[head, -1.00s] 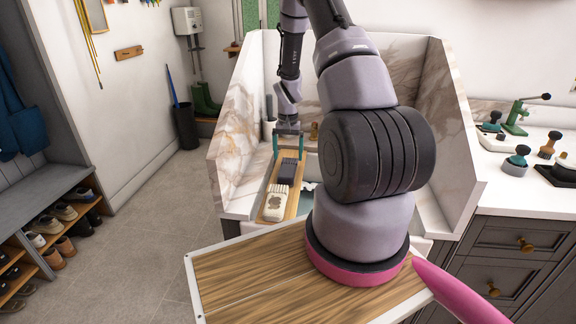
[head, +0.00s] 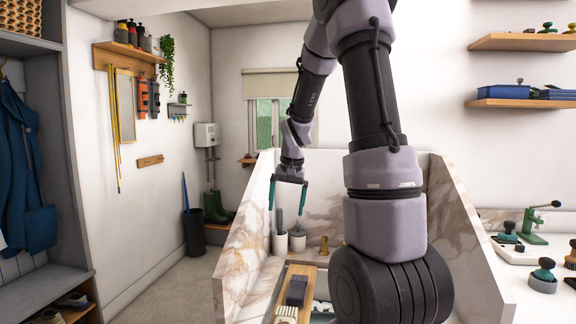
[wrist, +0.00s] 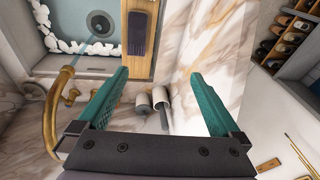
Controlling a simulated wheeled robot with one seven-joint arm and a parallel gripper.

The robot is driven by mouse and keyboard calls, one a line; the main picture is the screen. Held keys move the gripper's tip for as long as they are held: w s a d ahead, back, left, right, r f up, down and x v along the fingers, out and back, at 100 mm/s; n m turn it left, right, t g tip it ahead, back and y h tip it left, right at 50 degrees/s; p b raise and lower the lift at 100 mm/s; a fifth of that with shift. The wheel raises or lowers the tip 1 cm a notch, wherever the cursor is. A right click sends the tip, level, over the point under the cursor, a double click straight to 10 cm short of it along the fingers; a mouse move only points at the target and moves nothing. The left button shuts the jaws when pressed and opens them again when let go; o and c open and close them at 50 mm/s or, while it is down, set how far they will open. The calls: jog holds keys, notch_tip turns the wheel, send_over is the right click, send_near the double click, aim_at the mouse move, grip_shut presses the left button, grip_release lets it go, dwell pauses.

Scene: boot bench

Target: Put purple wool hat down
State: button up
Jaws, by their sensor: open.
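The purple wool hat (head: 297,290) is a dark purple, folded shape lying on a wooden board (head: 306,271) across the sink. It also shows at the top of the wrist view (wrist: 140,32), flat on the board. My gripper (head: 288,197) is open and empty, above and apart from the hat. In the wrist view, nothing is between the teal fingers (wrist: 158,76). A cream patterned item (head: 286,315) lies on the board at the hat's near end, partly cut off by the frame's lower edge.
Marble walls (head: 246,205) surround the sink. A brass tap (wrist: 58,105) stands beside the basin. Two cups (wrist: 150,102) stand on the ledge below my gripper. Brushes and a green clamp (head: 533,222) are on the right counter. Shoes (head: 73,300) are at the lower left.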

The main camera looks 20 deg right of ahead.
jog(key=s+a+r+n+t, duration=0.1)
jog(key=s+a+r, duration=0.3)
jog(key=s+r, duration=0.4)
jog(key=s+a+r+t+y, duration=0.1)
jog(key=s+a+r+t, duration=0.2)
jog(key=s, duration=1.1)
notch_tip(320, 180, up, 6)
jog(key=shift+s+a+f+n+t+y, duration=0.1)
jog(key=shift+s+a+n+t+y, duration=0.2)
jog(key=shift+a, duration=0.85)
jog(key=shift+w, duration=0.15)
